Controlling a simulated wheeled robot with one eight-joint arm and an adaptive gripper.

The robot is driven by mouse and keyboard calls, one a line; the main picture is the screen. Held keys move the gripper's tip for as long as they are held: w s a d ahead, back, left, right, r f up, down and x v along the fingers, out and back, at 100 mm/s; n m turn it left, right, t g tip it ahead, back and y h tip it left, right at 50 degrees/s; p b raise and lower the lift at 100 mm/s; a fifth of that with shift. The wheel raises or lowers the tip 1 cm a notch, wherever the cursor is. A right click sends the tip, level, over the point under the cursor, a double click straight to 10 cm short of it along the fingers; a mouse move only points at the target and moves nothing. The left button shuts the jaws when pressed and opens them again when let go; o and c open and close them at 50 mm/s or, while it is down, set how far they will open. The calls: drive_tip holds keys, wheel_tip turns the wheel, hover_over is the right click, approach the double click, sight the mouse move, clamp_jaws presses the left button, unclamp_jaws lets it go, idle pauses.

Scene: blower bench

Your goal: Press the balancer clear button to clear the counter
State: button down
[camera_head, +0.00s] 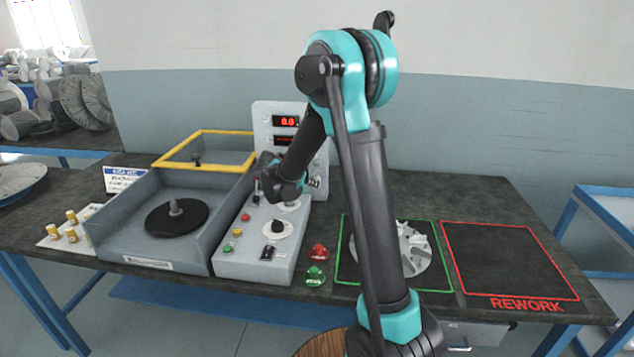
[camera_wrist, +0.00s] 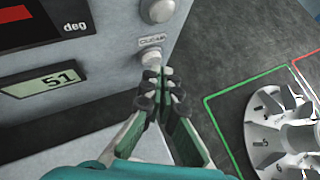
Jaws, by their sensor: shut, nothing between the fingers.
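The balancer's upright grey panel (camera_head: 264,113) stands at the back of the bench, with red-digit displays (camera_head: 286,121). In the wrist view, a round pale button (camera_wrist: 151,57) sits just below the CLEAR label (camera_wrist: 152,39). A small counter display (camera_wrist: 45,82) to its left reads 51. My gripper (camera_wrist: 163,76) is shut and empty. Its fingertips are just below and slightly right of the clear button in the wrist view; I cannot tell whether they touch it. In the head view my arm hides part of the panel and the button is not clear.
Another round button (camera_wrist: 157,10) is above the CLEAR label. The sloped control box (camera_head: 255,265) has several buttons and knobs. A finned rotor (camera_wrist: 290,140) lies in the green-outlined area to the right. The red REWORK area (camera_head: 510,260) is empty.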

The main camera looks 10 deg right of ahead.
drive_tip(key=shift+w+d, duration=0.1)
drive_tip(key=shift+w, duration=0.2)
drive_tip(key=shift+s, duration=0.15)
idle(0.5)
drive_tip(key=shift+s+a, duration=0.25)
drive_tip(key=shift+s, duration=0.4)
drive_tip(key=s, duration=0.1)
drive_tip(key=s+a, duration=0.1)
drive_tip(key=s, duration=0.2)
drive_tip(key=shift+s+a, duration=0.3)
drive_tip(key=shift+s, duration=0.05)
idle(0.5)
